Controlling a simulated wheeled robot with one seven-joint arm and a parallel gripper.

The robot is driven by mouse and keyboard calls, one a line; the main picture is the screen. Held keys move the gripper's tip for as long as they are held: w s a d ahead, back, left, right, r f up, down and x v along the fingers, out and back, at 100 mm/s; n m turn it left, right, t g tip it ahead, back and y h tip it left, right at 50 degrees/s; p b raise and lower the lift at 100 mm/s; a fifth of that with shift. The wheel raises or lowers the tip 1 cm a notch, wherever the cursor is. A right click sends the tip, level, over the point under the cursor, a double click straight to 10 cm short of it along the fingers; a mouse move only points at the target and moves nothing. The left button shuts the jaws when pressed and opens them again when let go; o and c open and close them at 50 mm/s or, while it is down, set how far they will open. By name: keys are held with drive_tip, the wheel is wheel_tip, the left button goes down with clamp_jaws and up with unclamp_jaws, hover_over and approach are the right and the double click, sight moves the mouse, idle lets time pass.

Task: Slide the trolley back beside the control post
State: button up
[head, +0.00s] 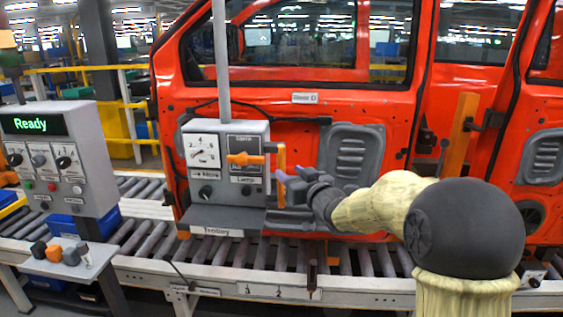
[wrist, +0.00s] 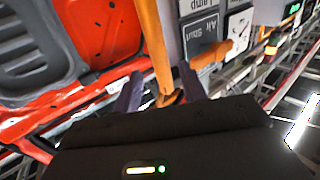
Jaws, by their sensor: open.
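The trolley (head: 226,160) is a grey box on a vertical pole, with a gauge, an orange lever and a shelf labelled "Trolley". It hangs in front of the red car door, right of the control post (head: 55,150), with a clear gap between. An upright orange handle (head: 281,165) is on the trolley's right side. My gripper (head: 285,178) is open at the handle. In the wrist view the handle (wrist: 153,45) passes between the two fingers of my gripper (wrist: 160,88). I cannot tell whether either finger touches it.
Red car doors (head: 350,110) stand behind the trolley along a roller conveyor (head: 150,240). The conveyor's front rail carries marks 3, 2, 1 (head: 280,291). An orange upright bar (head: 459,135) stands at right.

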sight(283, 167)
drive_tip(key=p+x, duration=0.2)
drive_tip(key=x, duration=0.4)
drive_tip(key=shift+c, duration=0.4)
clamp_jaws()
